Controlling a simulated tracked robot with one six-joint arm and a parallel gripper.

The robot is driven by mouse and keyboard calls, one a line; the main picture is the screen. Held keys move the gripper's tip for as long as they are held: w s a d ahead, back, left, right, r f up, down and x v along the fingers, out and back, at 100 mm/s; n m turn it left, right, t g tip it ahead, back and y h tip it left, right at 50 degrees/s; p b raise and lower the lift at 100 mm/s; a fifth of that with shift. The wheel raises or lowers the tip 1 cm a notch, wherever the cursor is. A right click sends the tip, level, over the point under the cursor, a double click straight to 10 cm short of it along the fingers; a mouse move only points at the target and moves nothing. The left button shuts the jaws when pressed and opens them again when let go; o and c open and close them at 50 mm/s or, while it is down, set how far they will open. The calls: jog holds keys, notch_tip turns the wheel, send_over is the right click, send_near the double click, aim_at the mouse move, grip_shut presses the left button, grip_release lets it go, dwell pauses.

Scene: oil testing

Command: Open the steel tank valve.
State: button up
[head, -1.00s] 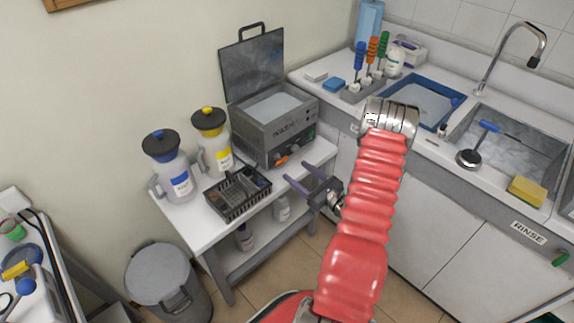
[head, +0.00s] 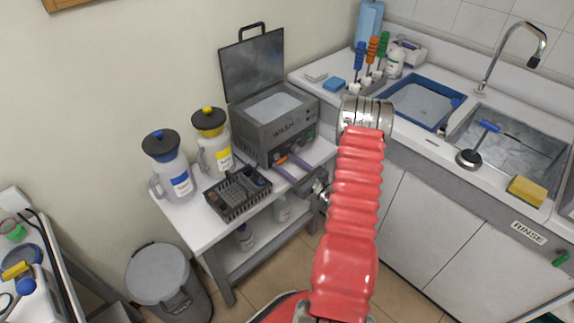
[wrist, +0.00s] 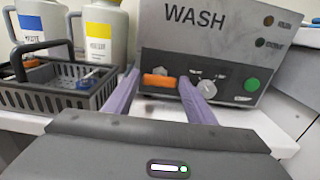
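The steel tank (head: 290,135), marked WASH, stands on the white side table with its lid raised. It also shows in the wrist view (wrist: 190,40). Its orange valve handle (wrist: 159,81) lies horizontally low on the front panel, between my fingertips in the picture. In the head view the handle (head: 281,160) shows small at the fingertips. My gripper (head: 286,165) is open, its two purple fingers pointing at the tank front. In the wrist view my gripper (wrist: 158,77) has its right fingertip close to the handle's right end. I cannot tell whether it touches.
A black basket (head: 238,193) and two jugs, one blue-labelled (head: 178,178) and one yellow-labelled (head: 215,155), stand left of the tank. A green button (wrist: 252,84) and grey knob (wrist: 209,87) sit right of the handle. The sink counter (head: 410,145) is to the right.

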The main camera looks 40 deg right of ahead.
jog(key=c, duration=0.7)
jog(key=shift+n, duration=0.4)
jog(key=n, duration=0.3)
jog(key=shift+a, duration=0.1)
jog(key=n, duration=0.3)
jog(key=shift+n, duration=0.4)
jog(key=n, duration=0.5)
jog(key=shift+a+f+n, duration=0.15)
jog(key=shift+n, duration=0.15)
jog(key=n, duration=0.4)
jog(key=shift+a+f+n, duration=0.1)
jog(key=shift+f+n, duration=0.05)
jog(key=shift+n, duration=0.25)
